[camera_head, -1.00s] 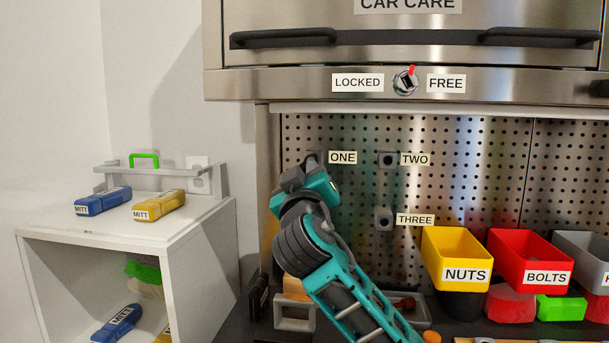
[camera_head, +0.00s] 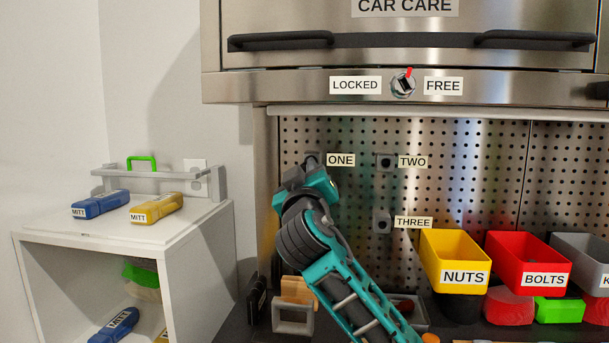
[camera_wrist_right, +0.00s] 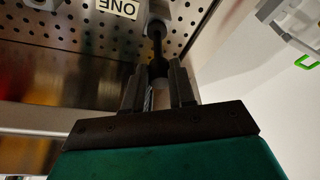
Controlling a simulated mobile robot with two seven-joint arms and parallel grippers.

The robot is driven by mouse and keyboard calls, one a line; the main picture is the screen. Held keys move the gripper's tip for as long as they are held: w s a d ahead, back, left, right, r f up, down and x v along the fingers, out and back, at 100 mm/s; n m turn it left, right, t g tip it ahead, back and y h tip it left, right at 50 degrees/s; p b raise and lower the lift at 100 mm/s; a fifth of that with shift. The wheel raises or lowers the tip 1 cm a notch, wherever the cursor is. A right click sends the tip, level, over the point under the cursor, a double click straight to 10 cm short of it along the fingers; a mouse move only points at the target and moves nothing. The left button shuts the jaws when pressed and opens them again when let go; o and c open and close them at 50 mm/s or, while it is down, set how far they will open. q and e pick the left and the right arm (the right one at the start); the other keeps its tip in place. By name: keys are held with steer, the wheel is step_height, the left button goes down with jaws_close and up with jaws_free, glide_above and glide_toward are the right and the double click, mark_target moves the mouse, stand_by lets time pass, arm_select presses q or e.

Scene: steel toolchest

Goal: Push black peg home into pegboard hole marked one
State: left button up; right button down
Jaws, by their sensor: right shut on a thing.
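My right gripper (camera_wrist_right: 160,80) is shut on the black peg (camera_wrist_right: 157,47), which sticks out beyond the fingers toward the pegboard. The peg's far end meets the grey socket (camera_wrist_right: 160,12) beside the label ONE (camera_wrist_right: 117,7), upside down in the wrist view; how deep it sits I cannot tell. In the head view my right gripper (camera_head: 309,173) is just below and left of the label ONE (camera_head: 340,160), hiding the peg and part of that socket. The perforated steel pegboard (camera_head: 450,185) stands upright. My left gripper is not in view.
Sockets marked TWO (camera_head: 386,161) and THREE (camera_head: 381,221) are to the right. A yellow NUTS bin (camera_head: 455,250) and red BOLTS bin (camera_head: 528,262) stand lower right. A steel cabinet (camera_head: 300,83) overhangs the board. A white shelf unit (camera_head: 190,235) stands at left.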

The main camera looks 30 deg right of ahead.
steer(key=shift+w+d+r, duration=0.1)
steer(key=shift+w+d, duration=0.1)
steer(key=shift+w, duration=0.05)
steer(key=c, duration=0.9)
jaws_free()
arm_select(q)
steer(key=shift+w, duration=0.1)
arm_select(e)
steer(key=shift+o, duration=0.2)
steer(key=shift+f, duration=0.2)
